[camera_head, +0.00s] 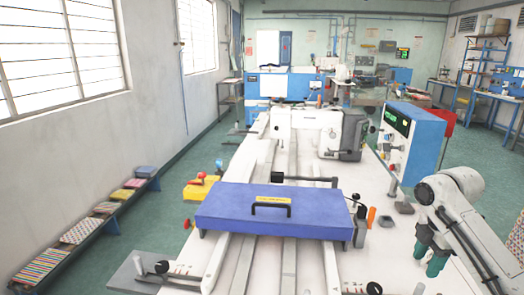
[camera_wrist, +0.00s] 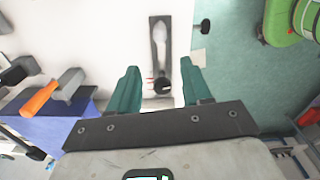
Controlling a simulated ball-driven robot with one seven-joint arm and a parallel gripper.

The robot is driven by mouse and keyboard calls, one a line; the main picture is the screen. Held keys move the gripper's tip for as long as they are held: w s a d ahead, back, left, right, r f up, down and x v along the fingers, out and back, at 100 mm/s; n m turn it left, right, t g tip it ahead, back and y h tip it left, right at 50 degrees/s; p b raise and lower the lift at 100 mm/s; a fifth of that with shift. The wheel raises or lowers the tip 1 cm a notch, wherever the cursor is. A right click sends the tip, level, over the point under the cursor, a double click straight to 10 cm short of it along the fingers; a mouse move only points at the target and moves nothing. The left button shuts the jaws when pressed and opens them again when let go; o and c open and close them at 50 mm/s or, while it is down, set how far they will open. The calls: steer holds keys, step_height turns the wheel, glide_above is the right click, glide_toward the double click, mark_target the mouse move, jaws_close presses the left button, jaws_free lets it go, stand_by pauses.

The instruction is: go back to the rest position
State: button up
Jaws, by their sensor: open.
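My gripper (camera_head: 427,262) has teal fingers and hangs on my white arm at the right side of the white machine table (camera_head: 392,240). In the wrist view my gripper (camera_wrist: 160,67) has its two teal fingers spread wide, with nothing held between them. Beyond the fingers a dark plate with a pale handle and a black knob (camera_wrist: 160,45) lies on the white surface. Its knob end shows between the fingertips. I cannot tell whether the fingers are touching the table.
A blue cover with a black handle (camera_head: 271,211) lies across the table left of my gripper. A blue control box (camera_head: 411,140) stands behind my gripper. An orange-handled tool (camera_wrist: 41,98) shows at left in the wrist view. Green floor (camera_head: 492,200) is open on the right.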

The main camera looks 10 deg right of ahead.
steer(key=a+f+m, duration=0.1)
steer(key=a+f, duration=0.1)
steer(key=a, duration=0.3)
steer(key=a+f+m+t+y, duration=0.1)
steer(key=a+f, duration=0.2)
steer(key=a, duration=0.2)
steer(key=s+a+f+m+y, duration=0.1)
steer(key=a+f, duration=0.2)
steer(key=a, duration=0.3)
steer(key=s+a+f+m, duration=0.5)
steer(key=s+f, duration=0.1)
steer(key=s, duration=0.4)
steer(key=s+a+f+m, duration=0.4)
steer(key=s+a+f, duration=0.1)
steer(key=s, duration=0.4)
steer(key=s+d+m+h, duration=0.2)
steer(key=s+d+m, duration=0.3)
steer(key=s, duration=0.9)
steer(key=shift+d+f, duration=0.3)
steer(key=shift+d, duration=0.25)
steer(key=shift+o, duration=0.2)
